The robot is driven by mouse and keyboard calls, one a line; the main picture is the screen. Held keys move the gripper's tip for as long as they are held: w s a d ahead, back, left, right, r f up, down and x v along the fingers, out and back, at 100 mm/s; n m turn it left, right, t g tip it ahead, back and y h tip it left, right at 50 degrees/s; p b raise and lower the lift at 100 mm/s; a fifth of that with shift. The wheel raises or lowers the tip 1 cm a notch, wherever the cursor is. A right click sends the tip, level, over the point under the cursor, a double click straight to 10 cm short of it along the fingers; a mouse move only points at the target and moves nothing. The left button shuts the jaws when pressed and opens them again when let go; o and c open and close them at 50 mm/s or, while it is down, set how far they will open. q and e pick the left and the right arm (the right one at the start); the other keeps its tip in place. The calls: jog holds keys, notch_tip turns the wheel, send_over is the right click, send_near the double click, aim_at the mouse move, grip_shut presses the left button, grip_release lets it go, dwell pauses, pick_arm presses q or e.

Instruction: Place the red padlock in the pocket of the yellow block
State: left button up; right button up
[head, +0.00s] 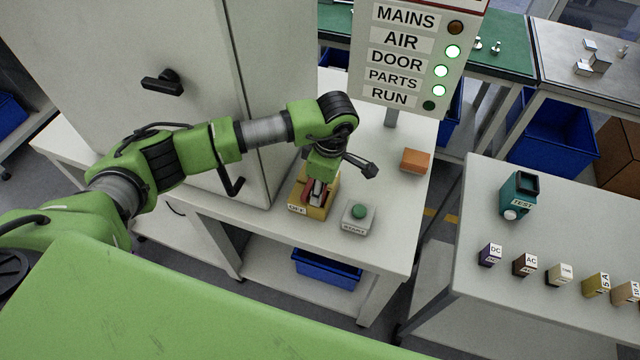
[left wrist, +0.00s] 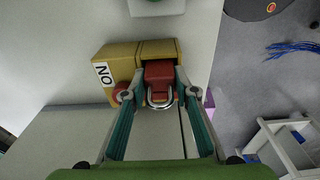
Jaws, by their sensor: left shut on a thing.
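The yellow block (head: 299,202) stands on the white bench in front of the grey cabinet. It also shows in the left wrist view (left wrist: 122,58), with a white label on one side. The red padlock (left wrist: 159,73) has a silver shackle that points toward my wrist camera. My left gripper (head: 318,191) points down at the block, and in the wrist view its fingers (left wrist: 160,97) are shut on the padlock from both sides. The padlock overlaps the block's right part there; I cannot tell how deep it sits in the pocket. My right gripper is not in view.
A grey box with a green START button (head: 359,212) stands right of the block. An orange block (head: 415,161) lies farther back on the bench. A sign panel (head: 405,55) rises behind. The right table holds a teal tester (head: 518,194) and several small labelled blocks.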

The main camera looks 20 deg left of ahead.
pick_arm(q)
jog(key=shift+f, duration=0.1)
jog(key=shift+f+b, duration=0.15)
jog(key=shift+b, duration=0.15)
jog(key=o, duration=1.1)
jog(key=shift+o, duration=0.2)
jog(key=shift+r+p, duration=0.4)
jog(key=shift+r, duration=0.05)
notch_tip(320, 180, up, 11)
jog(key=d+p, duration=0.1)
jog(key=p, duration=0.4)
jog(key=shift+d+r, duration=0.2)
